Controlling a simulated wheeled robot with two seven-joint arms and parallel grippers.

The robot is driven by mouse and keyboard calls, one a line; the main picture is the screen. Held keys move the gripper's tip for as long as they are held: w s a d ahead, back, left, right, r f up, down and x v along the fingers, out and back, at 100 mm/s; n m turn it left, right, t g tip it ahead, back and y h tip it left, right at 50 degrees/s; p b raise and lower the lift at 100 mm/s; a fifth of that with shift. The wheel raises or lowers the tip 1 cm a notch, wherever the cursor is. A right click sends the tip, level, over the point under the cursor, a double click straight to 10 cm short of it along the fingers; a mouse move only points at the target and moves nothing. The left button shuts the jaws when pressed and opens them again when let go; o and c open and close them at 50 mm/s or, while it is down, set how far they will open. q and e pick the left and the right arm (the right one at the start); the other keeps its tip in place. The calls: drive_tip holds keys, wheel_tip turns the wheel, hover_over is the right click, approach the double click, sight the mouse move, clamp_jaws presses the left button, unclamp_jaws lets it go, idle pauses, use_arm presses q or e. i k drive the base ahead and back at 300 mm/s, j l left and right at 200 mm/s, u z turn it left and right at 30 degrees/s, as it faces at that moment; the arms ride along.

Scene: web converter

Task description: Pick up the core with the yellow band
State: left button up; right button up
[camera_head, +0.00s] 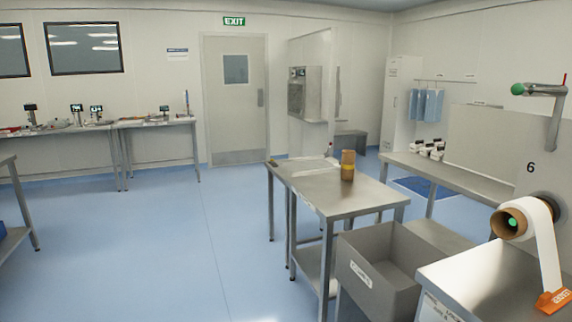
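A small brown cylinder with a yellow band, which looks like the core (347,173), stands upright on a steel table (318,188), near its right back edge. A taller tan piece shows right behind or above it; I cannot tell whether the two touch. Neither of my grippers is in view.
A grey bin (374,277) stands in front of the steel table. At right, a machine panel marked 6 holds a white roll on a brown core (510,222). A long bench (450,178) lies behind. The blue floor (160,250) at left is clear.

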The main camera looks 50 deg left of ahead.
sight(349, 156)
drive_tip(key=u, duration=1.25)
drive_tip(key=i+j+u, duration=0.6)
drive_tip(key=i, duration=0.25)
drive_tip(key=i+j+u, duration=0.3)
drive_tip(key=i, duration=0.15)
drive_tip(key=i+u, duration=0.35)
drive_tip(key=i+z, duration=0.25)
drive_tip(key=i, duration=0.2)
drive_tip(key=i+j+z, duration=0.25)
drive_tip(key=i, duration=0.15)
drive_tip(key=i+j+z, duration=0.2)
drive_tip(key=i, duration=0.25)
drive_tip(key=i+j+z, duration=0.25)
drive_tip(key=i, duration=0.15)
